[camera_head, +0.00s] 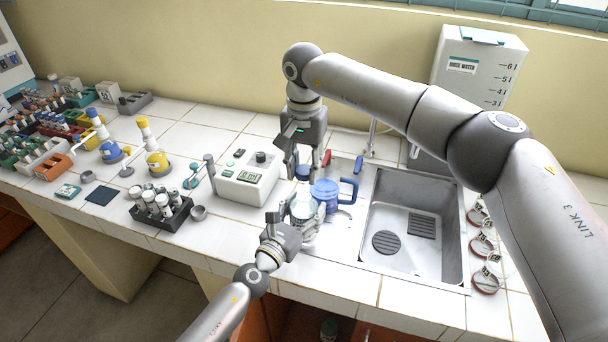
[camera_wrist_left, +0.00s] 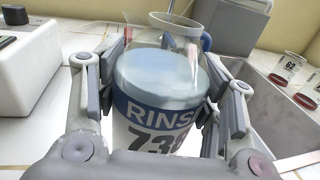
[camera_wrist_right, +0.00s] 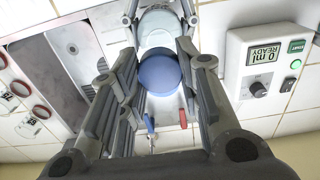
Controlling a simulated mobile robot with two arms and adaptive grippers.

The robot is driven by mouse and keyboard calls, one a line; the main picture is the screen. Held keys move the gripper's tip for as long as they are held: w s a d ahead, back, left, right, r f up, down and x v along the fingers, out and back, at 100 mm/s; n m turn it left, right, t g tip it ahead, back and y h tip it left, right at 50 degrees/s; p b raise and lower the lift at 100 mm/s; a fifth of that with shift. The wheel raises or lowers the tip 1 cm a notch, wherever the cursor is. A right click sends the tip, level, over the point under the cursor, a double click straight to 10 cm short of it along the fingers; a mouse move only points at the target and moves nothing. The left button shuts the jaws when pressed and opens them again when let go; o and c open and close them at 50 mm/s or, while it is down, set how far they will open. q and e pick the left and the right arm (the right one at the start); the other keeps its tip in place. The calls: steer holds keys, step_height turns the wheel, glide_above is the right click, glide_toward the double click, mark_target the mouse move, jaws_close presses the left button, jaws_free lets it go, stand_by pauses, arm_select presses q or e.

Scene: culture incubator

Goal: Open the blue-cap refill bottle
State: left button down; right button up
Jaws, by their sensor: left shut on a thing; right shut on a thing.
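The refill bottle (camera_head: 303,207) is clear with pale blue liquid. Its label (camera_wrist_left: 158,112) reads "RINSE" with a number partly cut off. My left gripper (camera_head: 290,213) is shut around the bottle's body and holds it upright over the counter. The blue cap (camera_head: 303,172) is in my right gripper (camera_head: 302,165), which is shut on it above the bottle. In the right wrist view the cap (camera_wrist_right: 159,74) sits between the fingers, with the bottle (camera_wrist_right: 158,25) beyond. In the head view the cap looks apart from the bottle. The left wrist view shows no cap on the bottle's top.
The sink (camera_head: 412,230) lies further right. A white dispenser box (camera_head: 245,180) reading "0 ml READY" stands left.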

arm_select(q)
steer(key=shift+c, duration=1.5)
jaws_free()
steer(key=shift+s, duration=0.1)
